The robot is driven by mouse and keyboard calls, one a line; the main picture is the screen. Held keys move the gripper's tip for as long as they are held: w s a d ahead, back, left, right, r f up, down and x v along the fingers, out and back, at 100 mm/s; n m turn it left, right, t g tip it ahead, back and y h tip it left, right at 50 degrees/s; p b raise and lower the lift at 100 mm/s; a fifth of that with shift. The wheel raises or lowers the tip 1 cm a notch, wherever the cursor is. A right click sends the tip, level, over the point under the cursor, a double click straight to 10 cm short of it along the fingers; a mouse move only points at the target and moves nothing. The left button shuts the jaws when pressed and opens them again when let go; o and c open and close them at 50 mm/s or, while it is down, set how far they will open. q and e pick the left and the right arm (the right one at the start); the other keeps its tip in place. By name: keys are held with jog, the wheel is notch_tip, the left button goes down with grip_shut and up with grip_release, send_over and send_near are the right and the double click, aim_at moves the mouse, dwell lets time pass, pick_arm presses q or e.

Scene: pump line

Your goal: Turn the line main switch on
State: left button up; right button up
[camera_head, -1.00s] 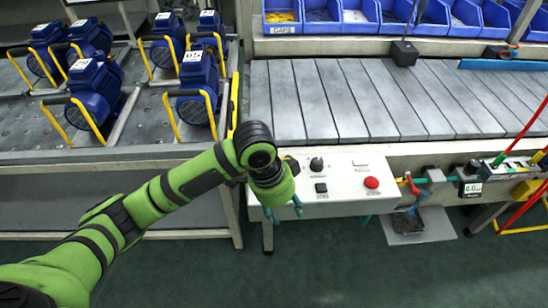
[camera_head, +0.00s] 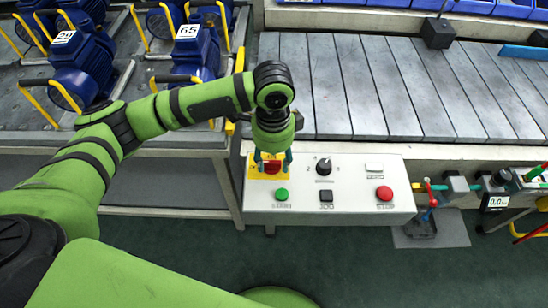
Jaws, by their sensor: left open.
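The line main switch (camera_head: 272,168) is a red rotary knob on a yellow plate, at the left end of the white control box. My left gripper (camera_head: 272,159) points down at it from above. Its two teal fingers are open, one at each side of the red knob. The gripper body hides the top of the yellow plate. I cannot tell whether the fingers touch the knob. My right gripper is not in view.
Blue pumps (camera_head: 80,72) stand at the left.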

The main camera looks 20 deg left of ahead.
pick_arm(q)
jog(key=shift+f, duration=0.65)
grip_shut()
